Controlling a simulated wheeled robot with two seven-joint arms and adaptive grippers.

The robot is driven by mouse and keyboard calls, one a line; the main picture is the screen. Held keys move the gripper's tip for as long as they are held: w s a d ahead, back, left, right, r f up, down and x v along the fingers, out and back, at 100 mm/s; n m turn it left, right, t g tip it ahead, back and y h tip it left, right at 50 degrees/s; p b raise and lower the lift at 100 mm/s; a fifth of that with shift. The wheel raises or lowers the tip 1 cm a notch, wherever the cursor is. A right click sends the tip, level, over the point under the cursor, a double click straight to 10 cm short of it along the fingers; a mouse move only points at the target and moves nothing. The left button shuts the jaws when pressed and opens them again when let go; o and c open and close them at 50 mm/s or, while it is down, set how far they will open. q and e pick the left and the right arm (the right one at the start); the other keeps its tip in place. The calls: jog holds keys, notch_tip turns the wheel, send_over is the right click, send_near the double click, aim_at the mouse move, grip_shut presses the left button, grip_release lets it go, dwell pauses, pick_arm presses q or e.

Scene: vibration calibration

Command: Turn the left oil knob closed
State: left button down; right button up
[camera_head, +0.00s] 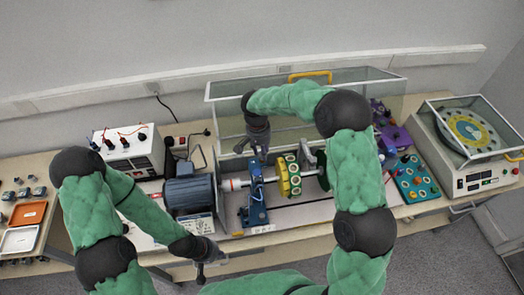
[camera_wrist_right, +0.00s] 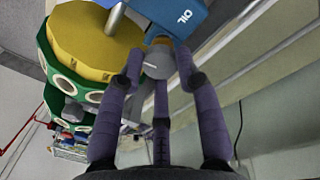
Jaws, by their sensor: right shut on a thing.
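The oil knob is a small grey round cap (camera_wrist_right: 157,62) on a blue block marked OIL (camera_wrist_right: 180,14) in the right wrist view. My right gripper (camera_wrist_right: 158,72) has its dark fingers around this cap and is shut on it. In the head view my right gripper (camera_head: 258,146) reaches down from above to the top of the blue bearing block (camera_head: 257,196), and hides the knob there. My left gripper (camera_head: 210,268) hangs at the bench's front edge, apart from the rig. Its fingers are too small to judge.
A yellow and green disc (camera_head: 288,176) sits on the shaft right of the block. A grey motor (camera_head: 190,192) stands left. A clear cover with a yellow handle (camera_head: 310,76) rises behind. A white power box (camera_head: 130,148) and turntable machine (camera_head: 468,140) flank the rig.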

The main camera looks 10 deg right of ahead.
aim_at(261, 157)
jog(key=n, duration=0.3)
jog(key=shift+s+f+n+b, duration=0.1)
jog(key=shift+n+b, duration=0.2)
jog(key=n, duration=0.4)
jog(key=shift+t, duration=0.4)
jog(key=n, duration=0.4)
jog(key=shift+s, duration=0.1)
jog(key=n, duration=0.4)
jog(key=shift+t+p, duration=0.3)
jog(key=shift+p, duration=0.1)
jog(key=shift+n, duration=0.3)
jog(key=o, duration=1.1)
jog(key=shift+o, duration=0.2)
notch_tip(261, 157, up, 12)
jog(key=s, duration=0.1)
jog(key=shift+a, duration=0.35)
